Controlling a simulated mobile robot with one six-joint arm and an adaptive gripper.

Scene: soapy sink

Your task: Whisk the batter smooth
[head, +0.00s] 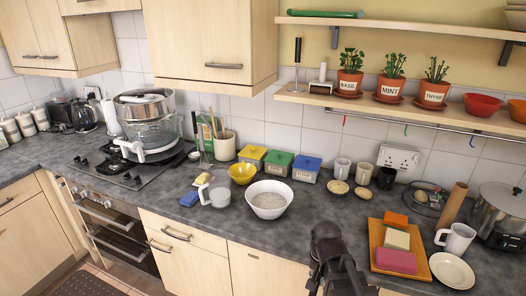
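A white bowl (269,205) stands on the dark worktop near its front edge, with a pale, speckled mixture (268,199) inside that looks like the batter. A tall thin utensil with a dark handle (195,125) stands behind, near the hob; it may be the whisk, but it is too small to tell. My gripper (336,284) is dark and at the bottom centre, in front of the worktop edge, to the right of and nearer than the bowl. Its fingertips are not clear, and I see nothing held in it.
An orange tray (379,243) with coloured blocks and a white mug (457,240) are at right. A shelf (440,118) overhangs the back.

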